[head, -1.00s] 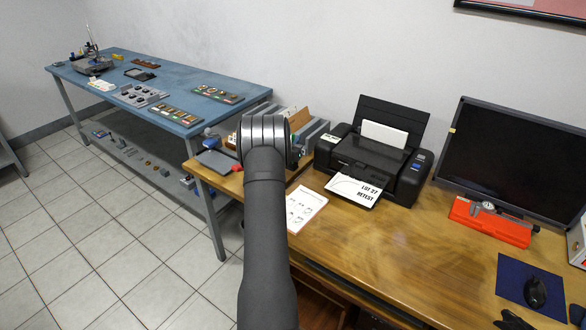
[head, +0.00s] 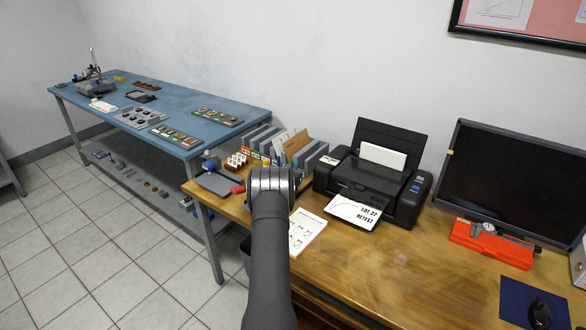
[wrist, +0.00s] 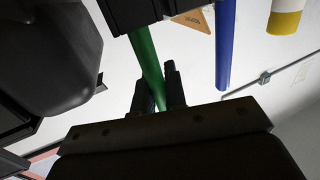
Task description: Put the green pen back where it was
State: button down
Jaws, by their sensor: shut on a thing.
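The green pen (wrist: 146,58) shows in the wrist view as a slanted green shaft running down between the two dark fingers of my gripper (wrist: 160,92). The fingers are shut on it. Its upper end passes behind a dark block at the top of the view, and its lower end is hidden by the gripper. A blue pen-like shaft (wrist: 226,45) stands to its right, apart from it. In the head view my own arm hides the gripper and the pen. I cannot make out a pen holder.
A white and yellow rod (wrist: 286,15) is at the upper right in the wrist view. On the wooden desk (head: 400,262), files (head: 266,142), a printer (head: 372,180), a paper sheet (head: 305,232) and an orange case (head: 490,243) surround bare wood. A monitor (head: 515,185) stands behind.

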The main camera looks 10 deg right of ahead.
jog(key=shift+f, duration=0.2)
jog(key=c, duration=1.5)
grip_release()
jog(key=v, duration=1.2)
jog(key=shift+w, duration=0.1)
jog(key=x, duration=1.2)
jog(key=shift+r, duration=1.05)
